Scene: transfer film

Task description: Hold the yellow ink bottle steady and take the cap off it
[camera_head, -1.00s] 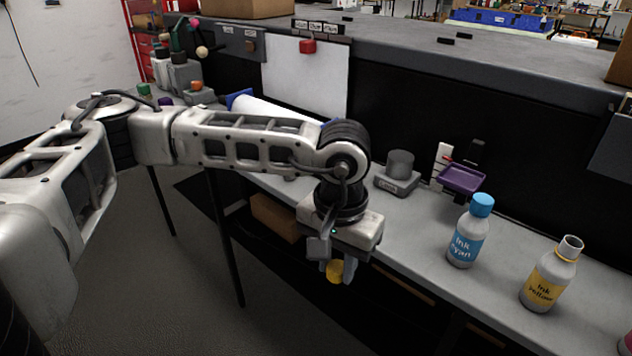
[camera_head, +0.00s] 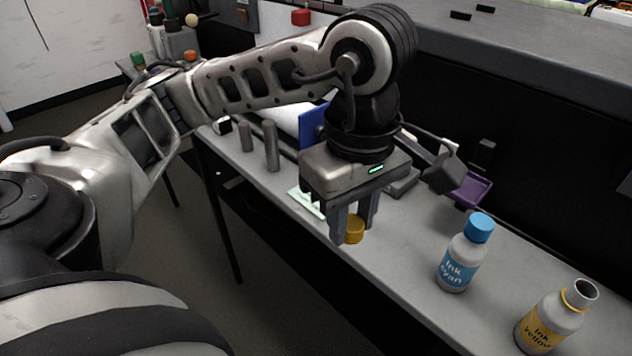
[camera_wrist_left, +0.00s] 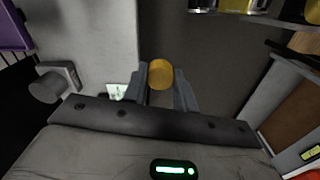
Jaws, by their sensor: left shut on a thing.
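My left gripper (camera_head: 354,226) is shut on the yellow cap (camera_head: 354,231) and holds it in the air near the front edge of the bench. The cap also shows between the fingers in the left wrist view (camera_wrist_left: 160,73). The yellow ink bottle (camera_head: 549,322) stands upright on the bench at the lower right of the head view, with its neck open and no cap on it. It is well apart from my left gripper. My right gripper is not in view.
A cyan ink bottle (camera_head: 463,256) with a blue cap stands between my left gripper and the yellow bottle. A purple tray (camera_head: 472,190) is behind it. Two grey posts (camera_head: 271,146) stand to the left. The bench's front middle is clear.

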